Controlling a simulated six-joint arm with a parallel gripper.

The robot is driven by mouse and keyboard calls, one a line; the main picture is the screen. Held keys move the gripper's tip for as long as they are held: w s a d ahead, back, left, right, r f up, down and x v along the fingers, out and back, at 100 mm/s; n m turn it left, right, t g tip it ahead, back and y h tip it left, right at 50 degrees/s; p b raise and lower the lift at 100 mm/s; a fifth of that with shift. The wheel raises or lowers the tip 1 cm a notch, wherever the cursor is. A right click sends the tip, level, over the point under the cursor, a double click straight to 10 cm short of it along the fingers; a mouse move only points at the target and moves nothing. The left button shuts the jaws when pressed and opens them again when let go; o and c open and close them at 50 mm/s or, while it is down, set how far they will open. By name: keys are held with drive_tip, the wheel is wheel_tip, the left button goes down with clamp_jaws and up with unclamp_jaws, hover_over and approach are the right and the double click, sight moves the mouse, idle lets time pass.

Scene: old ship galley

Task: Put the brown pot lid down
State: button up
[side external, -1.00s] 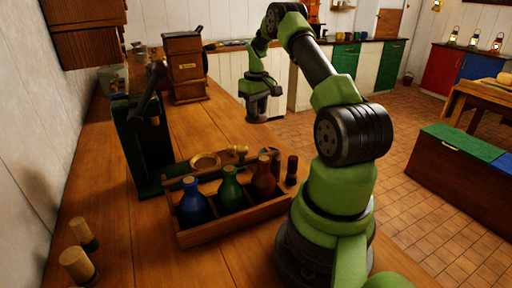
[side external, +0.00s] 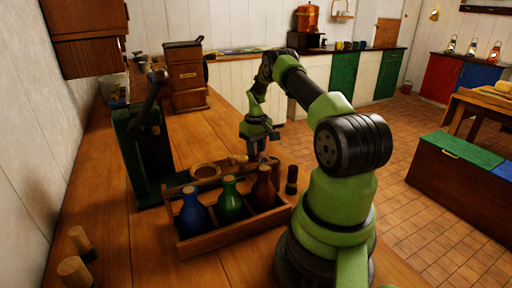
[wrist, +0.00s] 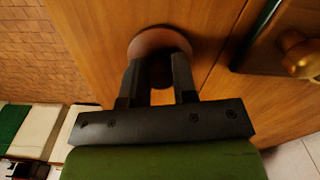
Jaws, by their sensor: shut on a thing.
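My gripper (side external: 257,148) is low over the counter, just behind the bottle crate (side external: 222,238). In the wrist view my gripper (wrist: 158,72) has its two dark fingers closed around the middle of the brown pot lid (wrist: 150,38). The lid is a round reddish-brown disc, its near part hidden by the fingers. Bare wooden counter (wrist: 100,30) lies beneath it, with a shadow beside the lid. I cannot tell whether the lid touches the counter. In the side view the lid is not clearly visible behind the bottles.
The crate holds a blue bottle (side external: 193,213), a green bottle (side external: 229,203) and a brown bottle (side external: 263,190). A black item (side external: 292,178) stands to its right.

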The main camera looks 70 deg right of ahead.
drive_tip(key=shift+f, duration=0.1)
drive_tip(key=o, duration=0.9)
